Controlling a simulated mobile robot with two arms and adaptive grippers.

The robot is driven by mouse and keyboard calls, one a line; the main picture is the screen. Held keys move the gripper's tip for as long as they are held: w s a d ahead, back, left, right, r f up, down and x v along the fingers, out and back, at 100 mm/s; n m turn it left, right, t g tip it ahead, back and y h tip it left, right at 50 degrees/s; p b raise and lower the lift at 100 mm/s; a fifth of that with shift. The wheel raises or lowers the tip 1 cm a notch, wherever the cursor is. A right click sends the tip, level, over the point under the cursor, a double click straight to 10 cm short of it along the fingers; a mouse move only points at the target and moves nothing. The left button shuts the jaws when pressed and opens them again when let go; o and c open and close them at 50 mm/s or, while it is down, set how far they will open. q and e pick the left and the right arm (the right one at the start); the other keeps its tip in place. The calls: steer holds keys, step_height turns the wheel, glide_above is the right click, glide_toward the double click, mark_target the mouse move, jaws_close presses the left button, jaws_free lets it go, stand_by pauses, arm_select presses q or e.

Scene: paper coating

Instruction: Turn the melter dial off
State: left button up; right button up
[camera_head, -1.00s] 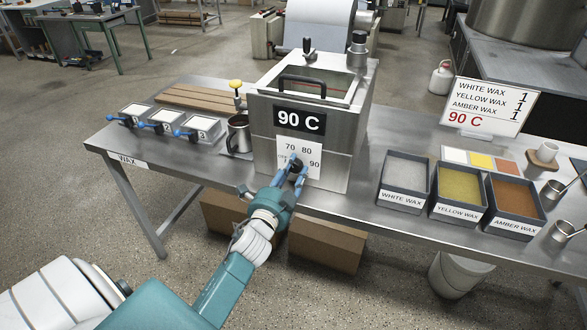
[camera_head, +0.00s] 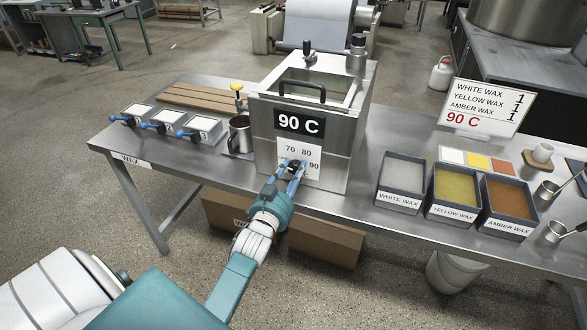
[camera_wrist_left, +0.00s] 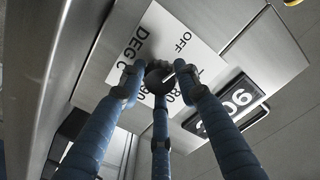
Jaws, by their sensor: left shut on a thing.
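The melter (camera_head: 347,150) is a steel box on the table with a black handle on its lid and a display (camera_head: 300,122) reading "90 C". Below the display is a white dial plate (camera_head: 286,152) with 70, 80 and 90 marks. In the left wrist view the plate (camera_wrist_left: 168,28) shows "OFF" and "DEG C". My left gripper (camera_head: 293,166) is at the plate, its blue fingers shut around the dark dial (camera_wrist_left: 158,72). My right gripper is not in view.
A metal jug (camera_head: 240,135) stands close left of the melter. Wax trays (camera_head: 402,180) stand to the right, with a sign (camera_head: 488,106) behind them. Cardboard boxes (camera_head: 325,243) sit under the table.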

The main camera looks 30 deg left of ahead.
arm_select(q)
steer(key=shift+f+n+p, duration=0.1)
steer(key=shift+n+p, duration=0.2)
steer(key=shift+n, duration=0.8)
steer(key=shift+f, duration=0.1)
steer(key=o, duration=1.1)
steer(key=shift+o, duration=0.2)
steer(key=v, duration=1.2)
steer(key=shift+s+f, duration=0.1)
